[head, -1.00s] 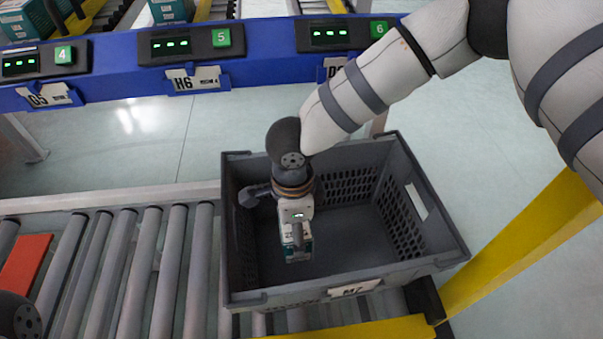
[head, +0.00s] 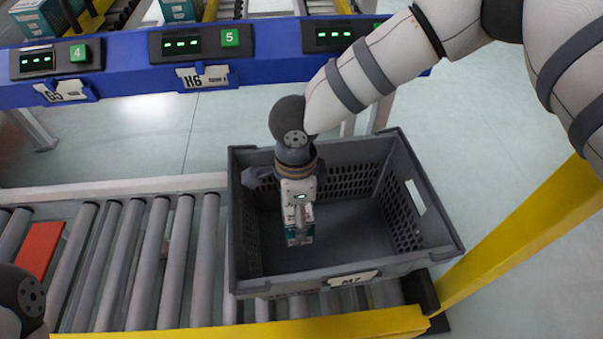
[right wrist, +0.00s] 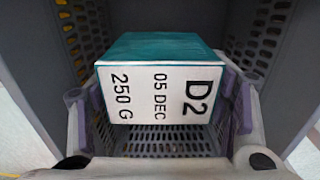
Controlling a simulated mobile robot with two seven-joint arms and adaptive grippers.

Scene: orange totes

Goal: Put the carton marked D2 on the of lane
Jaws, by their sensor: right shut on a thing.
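The carton marked D2 (right wrist: 160,90) is teal with a white face reading D2, 05 DEC and 250 G in the right wrist view. It also shows in the head view (head: 300,238), inside the grey tote (head: 345,283). My right gripper (right wrist: 160,128) is shut on this carton, with a finger at each side. In the head view the gripper (head: 299,218) points down into the tote, and I cannot tell whether the carton clears the floor. My left gripper is out of view; only part of that arm shows at lower left.
The tote, labelled M7, sits on a roller conveyor (head: 125,265) with a red plate (head: 38,250). A blue beam (head: 130,82) behind carries lane displays and green buttons 4 and 5. Teal cartons (head: 40,17) stand beyond. A yellow rail (head: 515,235) runs at right.

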